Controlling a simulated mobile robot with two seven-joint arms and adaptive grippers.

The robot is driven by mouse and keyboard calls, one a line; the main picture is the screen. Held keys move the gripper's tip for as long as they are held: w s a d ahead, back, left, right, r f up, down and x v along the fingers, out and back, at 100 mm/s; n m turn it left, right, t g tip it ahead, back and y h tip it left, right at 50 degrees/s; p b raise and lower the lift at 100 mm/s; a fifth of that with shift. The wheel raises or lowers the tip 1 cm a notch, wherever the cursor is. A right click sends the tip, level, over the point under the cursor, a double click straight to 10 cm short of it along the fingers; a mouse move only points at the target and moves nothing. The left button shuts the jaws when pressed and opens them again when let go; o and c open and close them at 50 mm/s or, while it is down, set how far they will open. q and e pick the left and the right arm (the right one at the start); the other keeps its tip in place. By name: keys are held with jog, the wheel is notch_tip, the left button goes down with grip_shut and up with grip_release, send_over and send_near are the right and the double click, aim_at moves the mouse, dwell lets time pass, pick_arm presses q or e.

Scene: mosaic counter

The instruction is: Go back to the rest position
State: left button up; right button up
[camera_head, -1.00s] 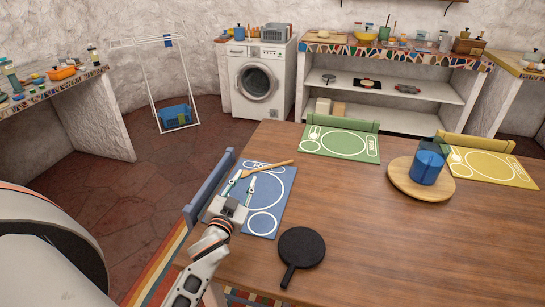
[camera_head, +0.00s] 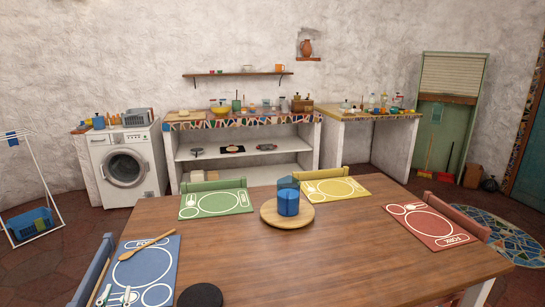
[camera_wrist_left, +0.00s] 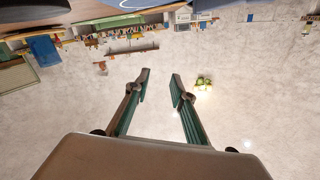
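That view looks across the room at the pale wall, which appears upside down. My right gripper is in neither view.
A wooden spoon (camera_head: 148,245) lies across the blue placemat. A black pan (camera_head: 200,296) is cut off by the bottom edge. A blue cup (camera_head: 288,202) stands on a round wooden board (camera_head: 270,217). The table's middle right (camera_head: 350,245) is clear.

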pick_arm(q)
jog(key=s+f+g, duration=0.1)
jog(key=s, duration=0.1)
jog(key=s+f+m+g, duration=0.1)
jog(key=s+f+g, duration=0.1)
jog(key=s, duration=0.1)
jog(key=s+f+m+g, duration=0.1)
jog(key=s+f, duration=0.1)
jog(key=s, duration=0.1)
jog(key=shift+s+d+g+y, duration=0.25)
jog(key=shift+d+g+y, duration=0.05)
jog(key=shift+d, duration=0.05)
jog(key=s+d+f+m+g, duration=0.2)
jog(key=s+g, duration=0.1)
jog(key=s, duration=0.5)
jog(key=s+d+f+m+g, duration=0.1)
jog(key=s+m+g, duration=0.15)
jog(key=s, duration=0.55)
jog(key=w+d+f+n+t+h, duration=0.2)
jog(key=d+f+h, duration=0.6)
jog(key=d+f, duration=0.6)
jog(key=shift+d+f+n+t, duration=0.15)
jog(key=shift+d+n+t, duration=0.3)
jog(key=shift+d+t, duration=0.5)
jog(key=shift+d, duration=0.2)
jog(key=shift+c, duration=1.1)
jog(key=shift+a, duration=0.15)
